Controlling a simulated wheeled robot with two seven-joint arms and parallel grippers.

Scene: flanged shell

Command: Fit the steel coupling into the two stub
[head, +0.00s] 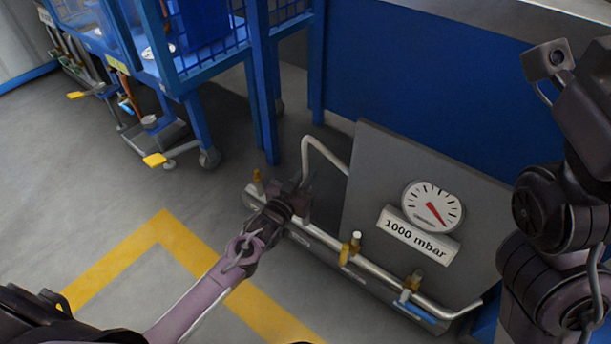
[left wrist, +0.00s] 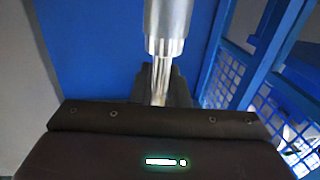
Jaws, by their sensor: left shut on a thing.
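My left gripper (head: 300,190) is at the left end of the pipework, beside the panel. In the left wrist view, its dark fingers (left wrist: 163,90) are shut around a narrow bright steel piece (left wrist: 160,80), which seems to be the steel coupling. A wider steel tube (left wrist: 168,22) with a collar meets this piece above the fingers. I cannot tell whether they are joined or only lined up. In the head view, a bent pipe (head: 312,145) rises behind the gripper and a long pipe (head: 385,268) runs right from it. The fingers hide the pipe ends there. My right gripper is out of view.
A grey panel (head: 375,180) carries a gauge (head: 433,206) and a "1000 mbar" label (head: 418,234). Brass valves (head: 350,248) sit along the lower pipe. A blue frame (head: 262,95) stands behind. The grey floor (head: 90,190) at left is open.

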